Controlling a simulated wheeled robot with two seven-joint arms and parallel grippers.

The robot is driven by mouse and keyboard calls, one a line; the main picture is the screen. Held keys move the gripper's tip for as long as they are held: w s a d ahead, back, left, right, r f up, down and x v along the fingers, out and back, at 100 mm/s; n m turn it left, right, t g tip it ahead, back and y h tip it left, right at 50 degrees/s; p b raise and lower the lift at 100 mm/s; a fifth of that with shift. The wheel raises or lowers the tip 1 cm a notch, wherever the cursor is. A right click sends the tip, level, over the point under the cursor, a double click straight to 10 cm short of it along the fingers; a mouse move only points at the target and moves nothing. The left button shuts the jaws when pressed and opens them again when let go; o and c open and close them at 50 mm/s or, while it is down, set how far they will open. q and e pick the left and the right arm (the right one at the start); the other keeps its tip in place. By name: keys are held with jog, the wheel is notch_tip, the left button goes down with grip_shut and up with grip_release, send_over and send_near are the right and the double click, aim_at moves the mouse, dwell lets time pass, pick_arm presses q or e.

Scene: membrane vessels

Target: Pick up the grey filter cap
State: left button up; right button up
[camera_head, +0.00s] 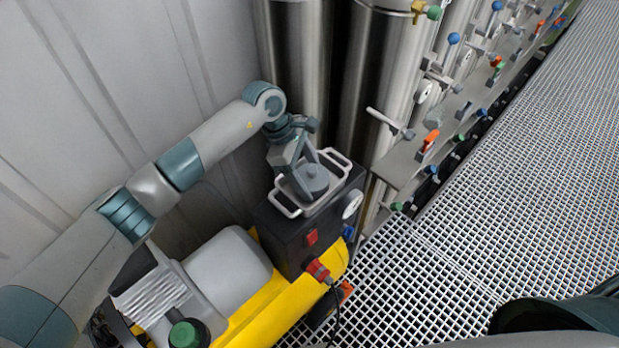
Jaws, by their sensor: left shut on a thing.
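The grey filter cap (316,184) is a round grey lid with a raised knob, at the middle of the head view. It is at the top of a dark box-shaped unit (290,238), between two pale loop handles. My left gripper (307,174) comes down from above and is shut on the cap's knob. The fingers hide part of the cap. I cannot tell whether the cap rests on the unit or is slightly raised. My right gripper is not in view.
The unit stands on a yellow base (272,305) beside a grey rounded housing (228,268). Tall steel vessels (297,65) stand close behind. A panel with several coloured valves (430,140) runs to the upper right. Open grating floor (530,190) lies at right.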

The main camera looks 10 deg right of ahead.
aim_at(309, 168)
pick_arm(q)
jog(key=shift+r, duration=0.35)
notch_tip(309, 168, up, 2)
jog(key=shift+r+b, duration=0.15)
jog(key=shift+b, duration=0.95)
jog(key=s+d+r+b, duration=0.4)
jog(key=s+d+r, duration=0.2)
jog(key=s, duration=0.4)
jog(key=shift+r+b, duration=0.35)
jog(key=shift+r, duration=0.35)
jog(key=shift+a, duration=0.1)
